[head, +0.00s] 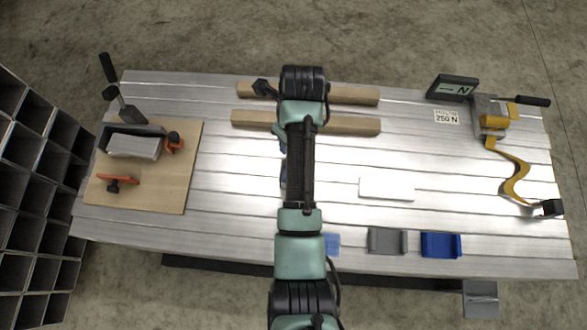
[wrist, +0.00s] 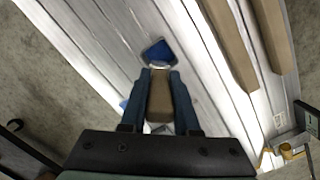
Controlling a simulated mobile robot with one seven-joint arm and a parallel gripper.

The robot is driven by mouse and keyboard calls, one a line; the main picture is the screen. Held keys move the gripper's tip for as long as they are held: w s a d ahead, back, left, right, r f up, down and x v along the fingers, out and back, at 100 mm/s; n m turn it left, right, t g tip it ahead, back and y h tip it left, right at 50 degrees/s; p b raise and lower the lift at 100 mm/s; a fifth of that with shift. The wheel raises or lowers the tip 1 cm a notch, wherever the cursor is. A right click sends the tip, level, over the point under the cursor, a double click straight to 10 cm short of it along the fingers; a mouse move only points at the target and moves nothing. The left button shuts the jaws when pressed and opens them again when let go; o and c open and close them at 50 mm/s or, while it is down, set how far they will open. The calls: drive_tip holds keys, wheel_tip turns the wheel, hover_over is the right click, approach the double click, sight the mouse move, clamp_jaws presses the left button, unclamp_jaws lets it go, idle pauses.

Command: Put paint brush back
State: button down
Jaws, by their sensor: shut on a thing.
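In the wrist view my gripper (wrist: 159,74) is shut on the paint brush (wrist: 158,52). The brush has a blue end just beyond the fingertips, a pale band behind it and a brownish part between the two blue fingers. It points away from my wrist, over the ribbed aluminium table. I cannot tell its height above the table. In the head view my arm covers the gripper and most of the brush; only small blue bits show beside the arm. At the table's front edge are a blue holder (head: 440,245), a grey holder (head: 386,241) and a light-blue patch (head: 332,243).
A white block (head: 387,189) lies right of my arm. Two wooden bars (head: 345,125) lie at the back. A wooden board (head: 190,165) with clamps is at left. A clamp and a yellow curved part (head: 515,180) are at right. Dark shelving (head: 30,180) stands left.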

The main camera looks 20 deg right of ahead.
drive_tip(key=shift+d+f+m, duration=0.1)
drive_tip(key=shift+f+m, duration=0.25)
drive_tip(key=shift+m, duration=0.05)
wheel_tip(320, 180, down, 10)
drive_tip(key=b, duration=0.2)
drive_tip(key=shift+r+b, duration=0.1)
drive_tip(key=shift+b, duration=0.25)
drive_tip(key=c, duration=0.6)
unclamp_jaws()
drive_tip(key=shift+c, duration=0.2)
wheel_tip(320, 180, up, 12)
drive_tip(key=s+p, duration=0.1)
drive_tip(key=p, duration=0.2)
drive_tip(key=shift+s+d, duration=0.25)
drive_tip(key=shift+d, duration=0.1)
